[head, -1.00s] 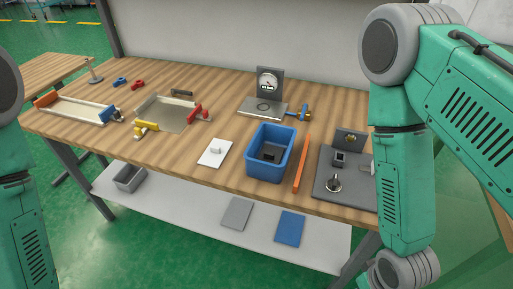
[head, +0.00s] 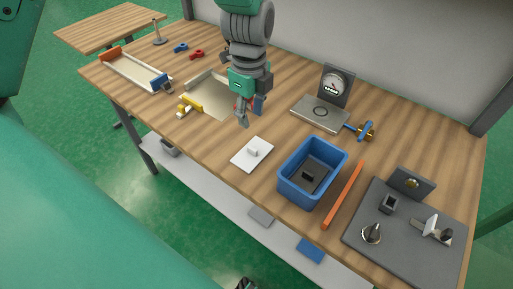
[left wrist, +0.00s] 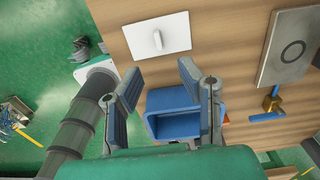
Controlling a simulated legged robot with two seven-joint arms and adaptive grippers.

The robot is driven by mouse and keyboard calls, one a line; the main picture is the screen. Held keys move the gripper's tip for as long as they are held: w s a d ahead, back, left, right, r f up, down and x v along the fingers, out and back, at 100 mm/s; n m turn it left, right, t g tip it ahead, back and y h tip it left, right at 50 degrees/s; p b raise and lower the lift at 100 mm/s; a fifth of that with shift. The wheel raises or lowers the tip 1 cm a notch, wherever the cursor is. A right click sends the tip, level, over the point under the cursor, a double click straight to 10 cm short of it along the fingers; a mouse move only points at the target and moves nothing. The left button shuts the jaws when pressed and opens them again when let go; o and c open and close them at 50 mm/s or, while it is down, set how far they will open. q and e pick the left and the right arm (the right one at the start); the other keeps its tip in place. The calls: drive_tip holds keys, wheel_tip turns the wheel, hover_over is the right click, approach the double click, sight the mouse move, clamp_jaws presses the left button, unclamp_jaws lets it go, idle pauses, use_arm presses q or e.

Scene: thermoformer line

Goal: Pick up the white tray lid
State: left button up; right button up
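The white tray lid (head: 240,158) is a flat white plate with a small raised grip, lying on the wooden bench left of the blue bin. It also shows near the top of the left wrist view (left wrist: 170,40). My left gripper (head: 252,112) hangs over the bench just behind the lid in the head view. In the left wrist view its two fingers (left wrist: 158,86) stand wide apart with nothing between them, and the lid lies beyond the fingertips, untouched. I cannot make out my right gripper in either view.
The blue bin (head: 291,190) with a dark part inside stands right of the lid. An orange bar (head: 343,195), a grey fixture plate (head: 405,237) and a dial gauge stand (head: 336,88) are farther right. A shallow frame (head: 212,103) lies partly behind my gripper.

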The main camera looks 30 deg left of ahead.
use_arm(q)
hover_over(251, 147)
wheel_tip(251, 147, down, 6)
drive_tip(key=shift+w+a+r, duration=0.1)
drive_tip(key=shift+r, duration=0.15)
drive_tip(key=shift+d+f+b, duration=0.3)
drive_tip(key=shift+f+b, duration=0.05)
drive_tip(key=shift+f, duration=0.45)
drive_tip(key=f, duration=0.3)
drive_tip(key=shift+a+f, duration=0.2)
drive_tip(key=shift+f, duration=0.15)
drive_tip(key=shift+a+f, duration=0.25)
drive_tip(key=shift+f, duration=0.2)
drive_tip(key=shift+d, duration=0.15)
clamp_jaws()
drive_tip(key=shift+d, duration=0.1)
